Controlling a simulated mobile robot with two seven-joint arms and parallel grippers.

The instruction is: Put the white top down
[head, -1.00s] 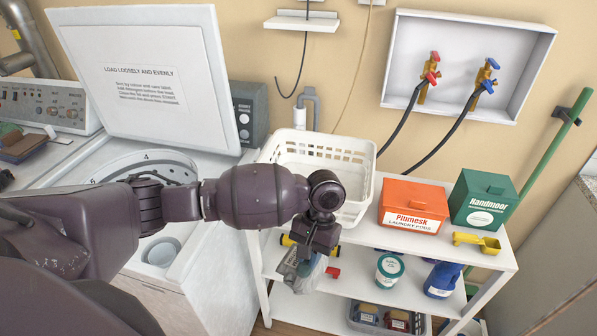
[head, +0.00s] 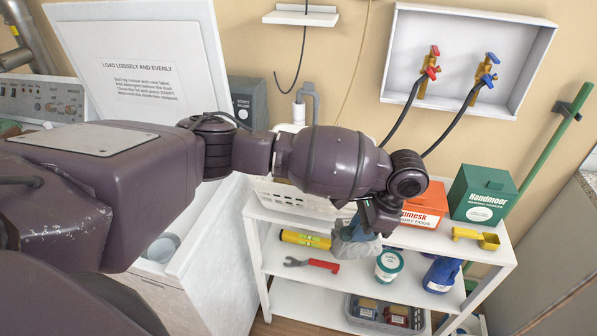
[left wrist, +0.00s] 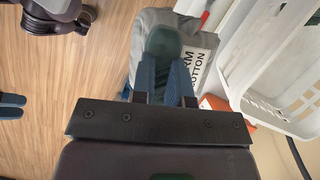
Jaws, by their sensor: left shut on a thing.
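The white top of the washer (head: 145,100) stands raised and leans back, with a printed notice on its inner face. My left arm crosses in front of the washer and hides part of its opening. My left gripper (head: 378,222) is right of the washer, over the shelf unit, shut on a grey bag (head: 355,248). In the left wrist view the blue fingers (left wrist: 163,80) grip the bag (left wrist: 150,30) at a rounded dark green part; its white label reads "COTTON". Two dark blue tips, apparently my right gripper (left wrist: 12,106), show at the left edge; their state is unclear.
The white shelf unit (head: 300,222) holds a white basket (head: 290,197), an orange box (head: 428,200), a green box (head: 483,192) and a yellow scoop (head: 476,237). Lower down are a red-handled wrench (head: 312,264), a tub (head: 388,265) and a blue bottle (head: 441,275).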

